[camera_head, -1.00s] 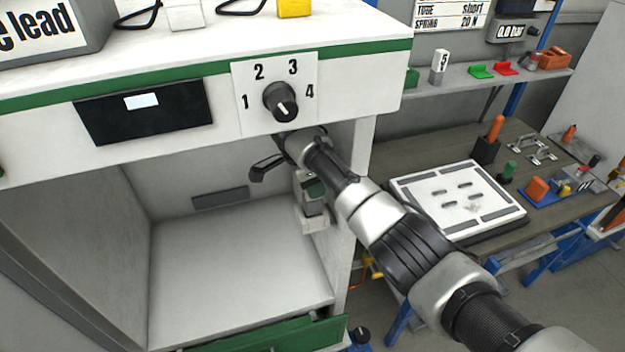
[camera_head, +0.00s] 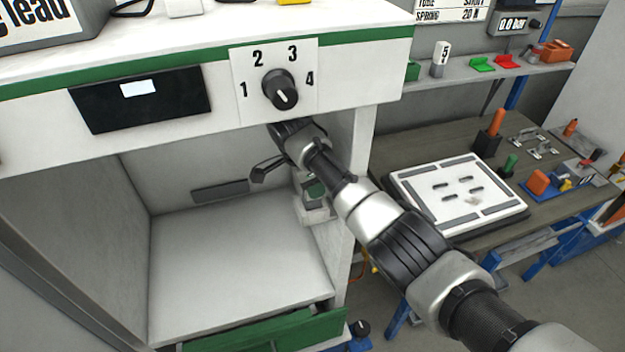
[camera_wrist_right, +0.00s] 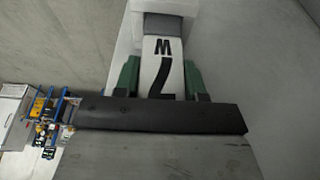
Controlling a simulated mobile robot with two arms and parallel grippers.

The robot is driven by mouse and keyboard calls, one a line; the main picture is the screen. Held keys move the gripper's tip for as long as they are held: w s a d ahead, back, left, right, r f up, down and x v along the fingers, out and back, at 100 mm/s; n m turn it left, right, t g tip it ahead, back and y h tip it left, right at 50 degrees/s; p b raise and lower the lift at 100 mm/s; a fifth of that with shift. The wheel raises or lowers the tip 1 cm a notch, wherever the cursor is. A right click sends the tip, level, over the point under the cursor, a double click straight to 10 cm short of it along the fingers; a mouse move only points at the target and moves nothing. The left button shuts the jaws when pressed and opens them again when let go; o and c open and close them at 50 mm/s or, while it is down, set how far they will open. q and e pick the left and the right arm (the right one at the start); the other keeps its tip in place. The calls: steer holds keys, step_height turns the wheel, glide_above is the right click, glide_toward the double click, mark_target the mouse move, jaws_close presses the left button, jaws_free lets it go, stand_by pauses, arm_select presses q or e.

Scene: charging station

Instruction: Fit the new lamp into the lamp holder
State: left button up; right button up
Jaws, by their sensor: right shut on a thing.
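My right gripper (camera_head: 314,188) is inside the open bay of the white cabinet, below the numbered dial and near the bay's right wall. Its green fingers stand on either side of a white block (camera_wrist_right: 163,68) in the right wrist view, and it is shut on this block. The block has black marks like "M" and "2" and a grey band (camera_wrist_right: 170,26) at its far end, with a white part beyond. I cannot tell whether that part is the lamp holder, or whether the two touch. In the head view my arm hides most of this. My left gripper is not in view.
The dial (camera_head: 280,90) and a dark display (camera_head: 141,99) are on the cabinet front (camera_head: 370,72). A partly open green drawer (camera_head: 312,331) is below the bay. The bay floor (camera_head: 235,270) is clear. A bench (camera_head: 410,150) with a white slotted plate (camera_head: 425,187) stands at right.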

steer(key=shift+f, duration=0.25)
steer(key=o, duration=1)
steer(key=shift+o, duration=0.2)
steer(key=shift+a+r+b, duration=0.2)
steer(key=shift+r+b, duration=0.2)
steer(key=shift+r, duration=0.1)
steer(key=b+v, duration=0.2)
steer(key=v, duration=0.4)
steer(key=shift+s+a+r, duration=0.1)
steer(key=shift+r, duration=0.1)
